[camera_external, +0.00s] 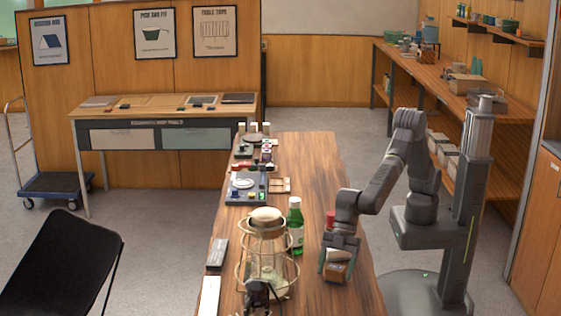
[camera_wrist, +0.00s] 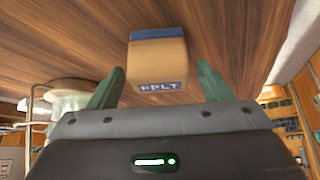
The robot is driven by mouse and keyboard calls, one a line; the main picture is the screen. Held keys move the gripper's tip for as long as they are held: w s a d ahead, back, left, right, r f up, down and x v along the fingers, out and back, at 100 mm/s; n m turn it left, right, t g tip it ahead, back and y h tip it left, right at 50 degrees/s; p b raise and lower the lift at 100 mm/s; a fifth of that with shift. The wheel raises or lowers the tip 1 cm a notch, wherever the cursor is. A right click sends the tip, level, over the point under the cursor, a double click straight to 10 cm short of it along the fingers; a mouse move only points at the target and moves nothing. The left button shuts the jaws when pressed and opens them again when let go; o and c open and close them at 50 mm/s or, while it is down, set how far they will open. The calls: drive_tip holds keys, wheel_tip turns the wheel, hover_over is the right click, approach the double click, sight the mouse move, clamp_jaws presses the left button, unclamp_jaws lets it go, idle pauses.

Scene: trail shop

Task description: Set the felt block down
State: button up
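The felt block (camera_external: 336,271) is a small tan block with a blue band, near the front right of the long wooden table (camera_external: 312,180). In the wrist view the felt block (camera_wrist: 157,62) shows a blue label with white letters. My gripper (camera_external: 339,261) is over it, with green fingers on either side. In the wrist view my gripper (camera_wrist: 160,84) looks slightly wider than the block, with a narrow gap at the right finger. The block appears to rest on the tabletop; its underside is hidden.
A wire-framed lantern (camera_external: 266,250) and a green bottle (camera_external: 296,226) stand just left of my gripper. A red item (camera_external: 331,218) is behind it, partly hidden by my arm. Small goods crowd the table's far left. The tabletop's right-middle strip is clear.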

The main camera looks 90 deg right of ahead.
drive_tip(key=shift+r, duration=0.25)
drive_tip(key=v, duration=1.1)
drive_tip(key=shift+d+r, duration=0.25)
drive_tip(key=shift+r, duration=0.05)
